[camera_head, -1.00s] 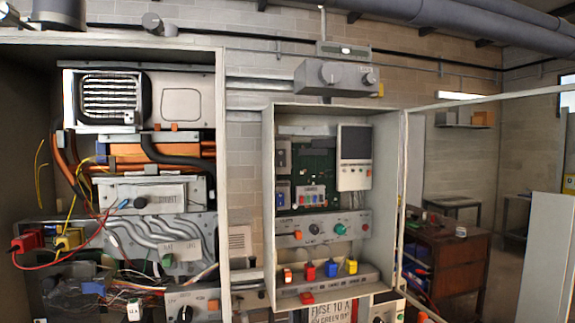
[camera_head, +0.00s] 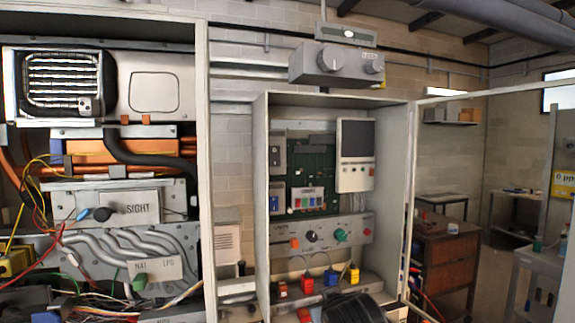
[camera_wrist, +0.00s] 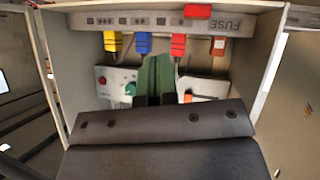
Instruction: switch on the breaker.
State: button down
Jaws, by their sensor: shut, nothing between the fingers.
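The open grey cabinet (camera_head: 260,200) holds the controls in the middle of the head view. No breaker label is readable. Two small grey modules, an upper one (camera_head: 277,152) and a lower one (camera_head: 277,198), sit at its left beside a green circuit board (camera_head: 318,150); either could be a breaker, and their switch positions are unclear. My gripper (camera_head: 352,307) shows as a dark body at the bottom of the head view, in front of the cabinet's lower part. In the wrist view its greenish fingers (camera_wrist: 158,62) are together and empty, in front of the knob panel.
The knob panel (camera_head: 325,240) carries orange, black, green and red controls. Red, blue and yellow plugs (camera_head: 332,277) stand on the ledge below. The cabinet door (camera_head: 412,200) stands open at right. A wired heater cabinet (camera_head: 208,200) is at left.

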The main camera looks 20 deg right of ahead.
jog(key=w+d+r+n+t, duration=0.2)
jog(key=r+t, duration=0.1)
jog(key=r, duration=0.5)
jog(key=w+d+r+n+t, duration=0.15)
jog(key=r+t, duration=0.25)
jog(key=r, duration=0.5)
jog(key=w+d+r+n+t, duration=0.1)
jog(key=w+r+n+t, duration=0.2)
jog(key=r, duration=0.5)
notch_tip(320, 180, up, 7)
jog(key=a+n+t+y, duration=0.1)
jog(key=a+n+y, duration=0.1)
jog(key=n+y, duration=0.75)
jog(key=s+f+n+g+y, duration=0.1)
jog(key=n+g+y, duration=0.1)
jog(key=n+g, duration=0.1)
jog(key=s+n+g+y, duration=0.1)
jog(key=s+n+g, duration=0.1)
jog(key=n+g, duration=0.2)
jog(key=s+f+n+g+y, duration=0.1)
jog(key=n+g+y, duration=0.1)
jog(key=n+g, duration=0.1)
jog(key=shift+s+a+f+y+p, duration=0.3)
jog(key=shift+s+y, duration=0.05)
